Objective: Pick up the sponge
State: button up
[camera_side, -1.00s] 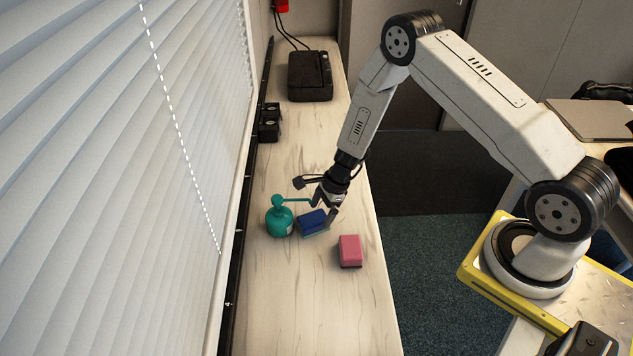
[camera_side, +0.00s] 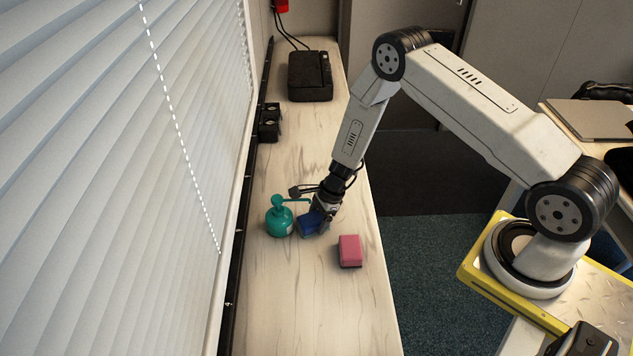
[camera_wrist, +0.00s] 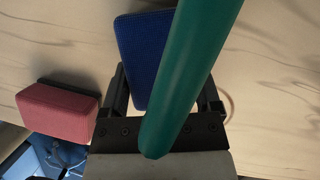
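A blue sponge-like block (camera_side: 309,225) lies on the wooden counter beside a teal pump bottle (camera_side: 279,220). A pink sponge-like block (camera_side: 349,250) with a dark underside lies apart, nearer the camera. My gripper (camera_side: 322,217) is down at the blue block. In the wrist view, my gripper (camera_wrist: 165,95) has its fingers wide apart, with part of the blue block (camera_wrist: 143,50) between them. The bottle's long teal spout (camera_wrist: 190,70) crosses in front and hides the block's right side. The left finger is close to the block; I cannot tell whether it touches. The pink block (camera_wrist: 58,110) lies left of the gripper.
The counter (camera_side: 310,300) is clear toward the camera. The window blinds (camera_side: 130,170) run along its left side. Small black objects (camera_side: 269,122) and a black device (camera_side: 310,76) stand farther back. The teal bottle is tight against the gripper's working space.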

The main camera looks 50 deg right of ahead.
jog(key=c, duration=0.8)
jog(key=shift+o, duration=0.2)
jog(key=shift+r, duration=0.2)
jog(key=shift+r, duration=1.15)
jog(key=s+d, duration=0.2)
jog(key=d, duration=0.3)
jog(key=s+d, duration=0.2)
jog(key=d, duration=0.4)
jog(key=s+d, duration=0.3)
jog(key=d, duration=0.2)
jog(key=shift+d+r, duration=0.35)
jog(key=shift+r, duration=0.05)
jog(key=shift+w, duration=0.1)
